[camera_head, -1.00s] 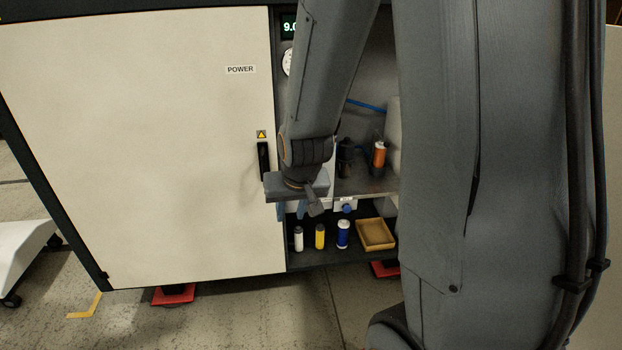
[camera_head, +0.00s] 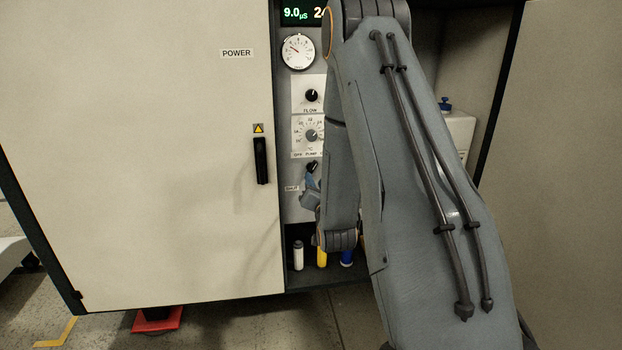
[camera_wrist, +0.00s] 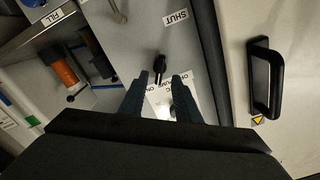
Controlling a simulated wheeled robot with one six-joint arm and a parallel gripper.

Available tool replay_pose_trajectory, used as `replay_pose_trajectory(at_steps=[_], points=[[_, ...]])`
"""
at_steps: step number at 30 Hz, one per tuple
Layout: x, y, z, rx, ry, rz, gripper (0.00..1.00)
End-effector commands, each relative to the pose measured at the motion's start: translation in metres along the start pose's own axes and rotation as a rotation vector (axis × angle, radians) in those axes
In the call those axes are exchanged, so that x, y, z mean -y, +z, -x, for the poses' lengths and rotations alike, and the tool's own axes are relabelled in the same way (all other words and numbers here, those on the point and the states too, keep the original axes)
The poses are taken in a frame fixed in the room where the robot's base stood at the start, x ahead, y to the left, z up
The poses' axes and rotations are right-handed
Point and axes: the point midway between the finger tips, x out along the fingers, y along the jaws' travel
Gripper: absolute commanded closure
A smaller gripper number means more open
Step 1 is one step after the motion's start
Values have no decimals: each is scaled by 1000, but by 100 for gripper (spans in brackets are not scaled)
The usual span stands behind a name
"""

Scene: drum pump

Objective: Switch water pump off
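The pump switch is a small black knob (camera_head: 312,168) on the grey panel, just under a label reading OFF PUMP with its right end hidden by my arm. In the wrist view the knob (camera_wrist: 160,67) lies between and slightly beyond my fingertips. My gripper (camera_wrist: 165,80) is open, one finger to each side of the knob, with nothing held. Whether a finger touches the knob I cannot tell. In the head view my gripper (camera_head: 310,184) is just below the knob, partly hidden by my arm.
Above are a FLOW knob (camera_head: 312,95), a temperature dial (camera_head: 311,135) and a gauge (camera_head: 298,51). A SHUT label (camera_wrist: 176,17) is near the switch. The cabinet door has a black handle (camera_wrist: 266,79). An orange cylinder (camera_wrist: 63,68) stands on the other side. Bottles (camera_head: 298,255) stand below.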

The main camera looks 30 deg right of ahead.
Motion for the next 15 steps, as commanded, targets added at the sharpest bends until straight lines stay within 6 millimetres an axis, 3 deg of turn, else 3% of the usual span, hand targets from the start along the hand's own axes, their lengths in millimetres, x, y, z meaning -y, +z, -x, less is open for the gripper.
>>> replay_pose_trajectory(at_steps=[9,15], points=[[0,0,-48,0,0,1,70],[0,0,-64,3,2,1,70]])
